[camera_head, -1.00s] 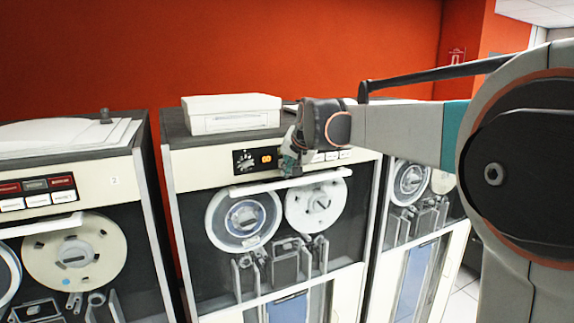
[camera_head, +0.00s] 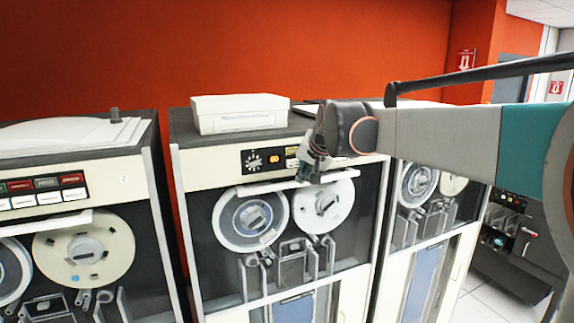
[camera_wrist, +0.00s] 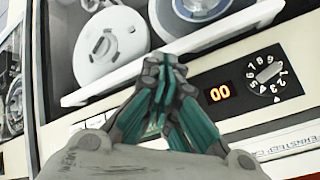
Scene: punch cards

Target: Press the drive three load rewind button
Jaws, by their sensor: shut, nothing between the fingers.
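The middle tape drive (camera_head: 190,215) has a cream top panel with a dial (camera_head: 254,160) and an orange display (camera_head: 274,158). The left drive carries a "2"; the middle drive's number is not visible. My gripper (camera_head: 304,176) is shut and empty, in front of this panel, right of the display and near the white bar (camera_head: 262,187). It hides most of the panel's right part, including its buttons. In the wrist view my gripper (camera_wrist: 164,70) overlaps the bar, beside the display (camera_wrist: 219,93), which reads 00. The load rewind button cannot be made out. Contact cannot be judged.
A white box (camera_head: 240,113) sits on the middle drive. The left drive (camera_head: 105,170) has red, dark and white buttons and papers on top. Another drive (camera_head: 430,262) stands close on the right. Dark equipment (camera_head: 512,250) stands farther right, beyond some open floor (camera_head: 473,300).

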